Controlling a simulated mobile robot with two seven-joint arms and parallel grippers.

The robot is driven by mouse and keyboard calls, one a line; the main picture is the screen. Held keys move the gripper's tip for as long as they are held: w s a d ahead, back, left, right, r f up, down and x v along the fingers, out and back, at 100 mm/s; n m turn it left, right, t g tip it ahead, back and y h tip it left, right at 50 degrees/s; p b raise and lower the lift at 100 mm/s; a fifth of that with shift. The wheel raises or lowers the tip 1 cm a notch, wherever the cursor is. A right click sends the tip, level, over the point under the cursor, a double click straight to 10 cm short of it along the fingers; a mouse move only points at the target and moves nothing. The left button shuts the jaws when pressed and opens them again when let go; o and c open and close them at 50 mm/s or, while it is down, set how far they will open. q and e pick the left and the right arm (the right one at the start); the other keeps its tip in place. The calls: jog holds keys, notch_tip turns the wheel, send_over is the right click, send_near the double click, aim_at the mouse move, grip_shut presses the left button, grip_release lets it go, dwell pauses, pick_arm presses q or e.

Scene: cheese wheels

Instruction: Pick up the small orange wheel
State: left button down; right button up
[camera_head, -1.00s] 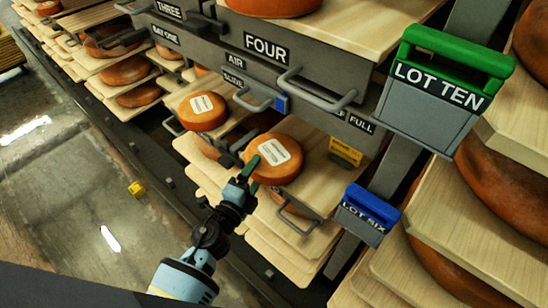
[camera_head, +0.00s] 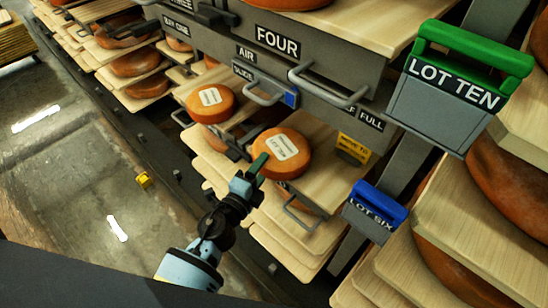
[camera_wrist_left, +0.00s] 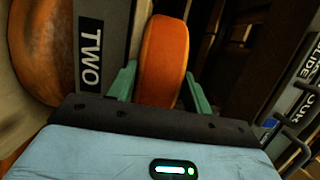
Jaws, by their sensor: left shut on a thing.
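The small orange wheel (camera_head: 281,153) has a white label on top and is over a pale wooden board (camera_head: 325,180) in the rack; I cannot tell whether it touches the board. My left gripper (camera_head: 259,164) reaches it from the lower left, with a green finger against its near side. In the left wrist view the orange wheel (camera_wrist_left: 160,62) stands between the two green fingers (camera_wrist_left: 160,90), which are shut on it. The far finger is hidden in the head view. My right gripper is not in view.
A second labelled orange wheel (camera_head: 211,103) sits just left. The grey drawer front marked FOUR (camera_head: 278,38) with handles overhangs above. A blue LOT SIX box (camera_head: 374,212) and green-handled LOT TEN box (camera_head: 452,85) are at the right. The floor (camera_head: 75,150) at the left is mostly clear.

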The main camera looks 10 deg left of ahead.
pick_arm(q)
jog(key=shift+r, duration=0.25)
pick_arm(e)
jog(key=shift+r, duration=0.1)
